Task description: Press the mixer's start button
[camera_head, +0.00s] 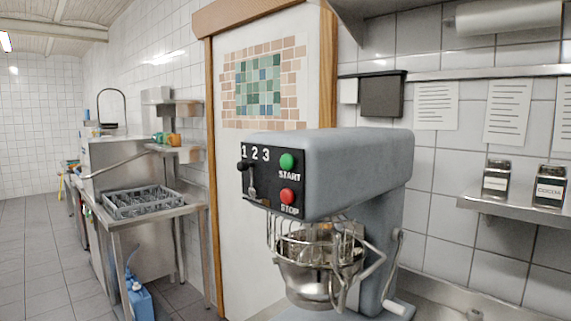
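The grey mixer (345,170) stands close in front of me, slightly right of the middle of the head view. Its black front panel (262,192) faces left and toward me. The green start button (287,161) sits at the panel's upper right, above the label START. The red stop button (288,196) is below it, above the label STOP. A speed lever and the numbers 1, 2, 3 are on the panel's left. A metal bowl (312,275) with a wire guard (300,240) hangs under the mixer head. Neither of my grippers is in view.
A steel shelf (520,208) with two labelled containers is on the right wall. A steel table with a grey dish rack (145,203) stands at the left, with a blue canister (140,301) below. The tiled floor at far left is clear. Space before the panel looks free.

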